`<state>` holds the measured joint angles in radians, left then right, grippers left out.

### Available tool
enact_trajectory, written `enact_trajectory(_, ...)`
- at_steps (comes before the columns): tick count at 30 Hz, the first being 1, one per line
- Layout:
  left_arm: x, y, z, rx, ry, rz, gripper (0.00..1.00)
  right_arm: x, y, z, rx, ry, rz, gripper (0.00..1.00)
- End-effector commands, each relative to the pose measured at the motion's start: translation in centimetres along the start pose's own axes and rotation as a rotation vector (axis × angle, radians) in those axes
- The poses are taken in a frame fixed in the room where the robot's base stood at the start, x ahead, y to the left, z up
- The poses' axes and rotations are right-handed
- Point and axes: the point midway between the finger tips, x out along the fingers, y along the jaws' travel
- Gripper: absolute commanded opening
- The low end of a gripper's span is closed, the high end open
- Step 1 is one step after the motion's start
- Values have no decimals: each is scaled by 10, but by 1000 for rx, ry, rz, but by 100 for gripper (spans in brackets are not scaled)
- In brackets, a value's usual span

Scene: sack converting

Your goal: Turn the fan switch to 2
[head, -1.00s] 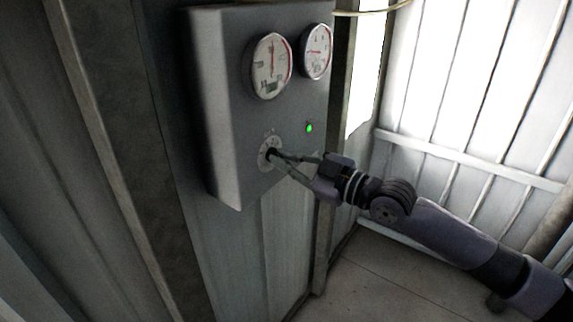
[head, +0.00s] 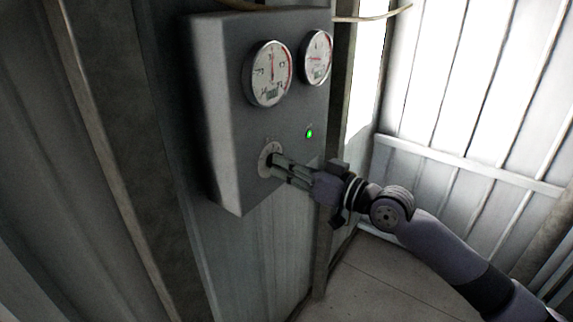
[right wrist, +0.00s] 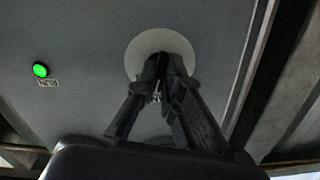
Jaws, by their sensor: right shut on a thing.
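The fan switch is a dark knob on a pale round dial plate (head: 265,160), low on the front of the grey control box (head: 228,120). My right gripper (head: 277,162) comes from the right and is shut on the knob. In the right wrist view the dial plate (right wrist: 150,48) shows behind the two fingertips (right wrist: 162,68), which meet at its middle. The fingers hide most of the knob, and its number marks are too small to read, so its setting cannot be told. My left gripper is not in view.
Two round gauges, a left one (head: 270,73) and a right one (head: 316,57), sit above the switch. A green lamp (head: 309,133) is lit to its upper right and also shows in the right wrist view (right wrist: 40,70). A corrugated wall (head: 470,90) stands at right.

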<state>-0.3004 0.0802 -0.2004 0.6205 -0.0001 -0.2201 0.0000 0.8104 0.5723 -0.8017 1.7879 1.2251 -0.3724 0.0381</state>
Motion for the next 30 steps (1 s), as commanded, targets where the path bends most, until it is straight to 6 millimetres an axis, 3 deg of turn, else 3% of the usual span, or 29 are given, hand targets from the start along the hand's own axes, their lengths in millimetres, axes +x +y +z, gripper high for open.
enact_trajectory(22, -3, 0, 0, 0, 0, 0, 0, 0, 0, 0, 90, -1, 1, 0)
enact_trajectory(23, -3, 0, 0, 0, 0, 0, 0, 0, 0, 0, 90, -1, 1, 9)
enact_trajectory(30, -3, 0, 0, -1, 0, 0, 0, 0, 0, 0, 89, -1, 1, 25)
